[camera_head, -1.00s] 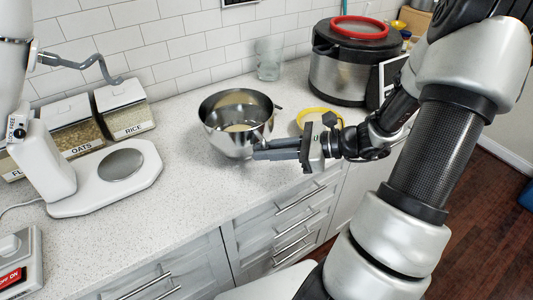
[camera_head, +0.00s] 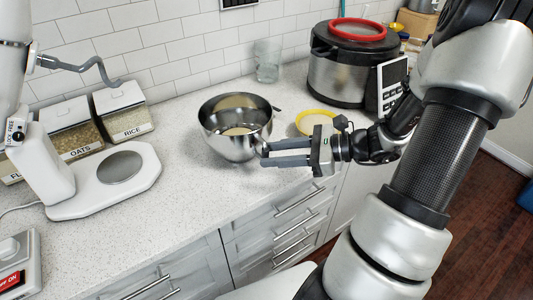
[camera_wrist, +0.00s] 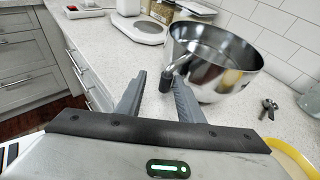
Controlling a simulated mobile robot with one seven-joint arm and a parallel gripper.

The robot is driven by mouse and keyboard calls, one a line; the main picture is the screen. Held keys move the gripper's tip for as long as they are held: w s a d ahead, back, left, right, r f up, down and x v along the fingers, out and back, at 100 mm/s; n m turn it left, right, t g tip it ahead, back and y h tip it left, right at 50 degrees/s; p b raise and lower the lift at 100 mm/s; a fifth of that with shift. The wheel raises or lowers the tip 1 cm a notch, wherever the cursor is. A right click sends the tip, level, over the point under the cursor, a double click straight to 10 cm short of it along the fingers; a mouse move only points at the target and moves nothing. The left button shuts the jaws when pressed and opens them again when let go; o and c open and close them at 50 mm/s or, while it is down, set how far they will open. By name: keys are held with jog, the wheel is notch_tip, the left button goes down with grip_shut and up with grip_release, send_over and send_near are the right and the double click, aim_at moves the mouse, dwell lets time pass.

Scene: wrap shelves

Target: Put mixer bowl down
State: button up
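The mixer bowl (camera_head: 222,143) is shiny steel and stands upright on the countertop. It also shows in the wrist view (camera_wrist: 215,75), with its curved handle (camera_wrist: 168,78) pointing toward me. My gripper (camera_head: 265,155) is at the bowl's right front side. Its two fingers are spread apart, with the handle at the gap between the fingertips (camera_wrist: 160,92). The fingers do not appear clamped on the handle.
The white mixer base (camera_head: 75,205) with a round grey plate stands at left, below a dough hook (camera_head: 90,68). Grain containers (camera_head: 122,112), a glass (camera_head: 267,62), a large cooker (camera_head: 340,75) and a yellow-rimmed lid (camera_head: 318,112) are around. The counter front is clear.

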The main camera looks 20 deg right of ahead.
jog(key=v, duration=0.9)
jog(key=shift+d, duration=0.2)
jog(key=shift+r, duration=0.1)
